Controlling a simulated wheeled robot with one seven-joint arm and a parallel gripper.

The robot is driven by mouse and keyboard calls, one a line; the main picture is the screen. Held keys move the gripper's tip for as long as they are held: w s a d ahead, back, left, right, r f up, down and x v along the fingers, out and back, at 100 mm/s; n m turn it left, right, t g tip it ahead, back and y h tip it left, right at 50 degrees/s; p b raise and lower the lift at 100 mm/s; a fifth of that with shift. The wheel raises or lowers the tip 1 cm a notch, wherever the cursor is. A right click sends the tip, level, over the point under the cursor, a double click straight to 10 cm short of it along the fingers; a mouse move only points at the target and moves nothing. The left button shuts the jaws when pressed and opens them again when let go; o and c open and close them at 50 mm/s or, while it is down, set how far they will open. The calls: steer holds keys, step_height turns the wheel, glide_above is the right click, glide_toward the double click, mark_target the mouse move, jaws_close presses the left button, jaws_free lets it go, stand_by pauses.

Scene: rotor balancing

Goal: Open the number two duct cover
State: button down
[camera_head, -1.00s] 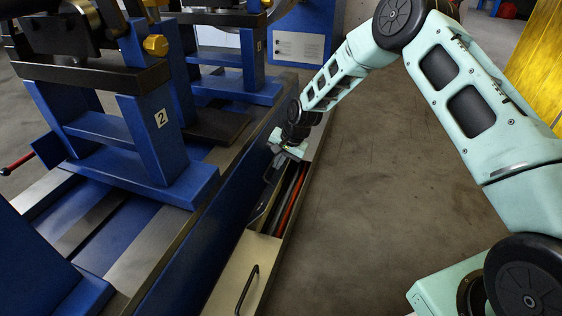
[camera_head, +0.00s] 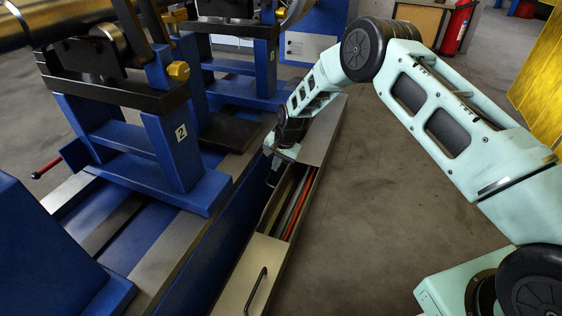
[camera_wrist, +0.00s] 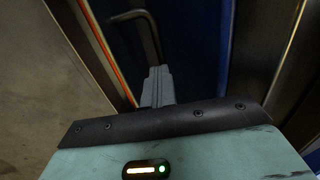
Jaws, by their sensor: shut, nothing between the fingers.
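The cable duct (camera_head: 232,262) runs along the blue machine base. Its middle section is uncovered, with red and grey cables (camera_head: 300,204) showing inside. My gripper (camera_head: 272,181) points down at the machine side of this opening, fingers together and empty. In the wrist view my gripper (camera_wrist: 158,72) is beside a dark bent bar (camera_wrist: 146,30), which looks like a cover handle. I cannot tell whether they touch. The cover of this section is not clearly visible; it may be swung up against the blue base. An orange cable (camera_wrist: 106,52) shows on the left there.
A closed beige cover with a black handle (camera_head: 256,291) lies nearer. Another closed cover (camera_head: 326,128) lies beyond, partly behind my arm. The blue stand with the label 2 (camera_head: 181,133) is left. A red extinguisher (camera_head: 458,28) stands at the back. Floor right of the duct is clear.

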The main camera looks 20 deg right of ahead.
stand_by(0.3)
step_height(320, 180, up, 10)
steer(key=p, duration=0.9)
steer(key=s+a+r+n+g+p, duration=0.1)
steer(key=s+a+r+n, duration=0.35)
steer(key=s+r, duration=0.7)
steer(key=s+a+r+n+p, duration=0.1)
steer(key=s+a+r+n, duration=0.4)
steer(key=s+r, duration=0.6)
steer(key=s+d+r+n+h, duration=0.1)
steer(key=s+d+r+n, duration=0.15)
steer(key=s, duration=0.55)
steer(key=s+d+r+n+p, duration=0.1)
steer(key=s+r, duration=0.3)
steer(key=s, duration=0.4)
steer(key=s+d+r+n+h, duration=0.1)
steer(key=s+d+r+n, duration=0.15)
steer(key=s, duration=0.45)
step_height(320, 180, up, 38)
steer(key=p, duration=3.8)
steer(key=shift+a+m+g, duration=0.15)
steer(key=shift+m+g, duration=0.2)
steer(key=shift+g, duration=0.05)
steer(key=shift+s, duration=0.1)
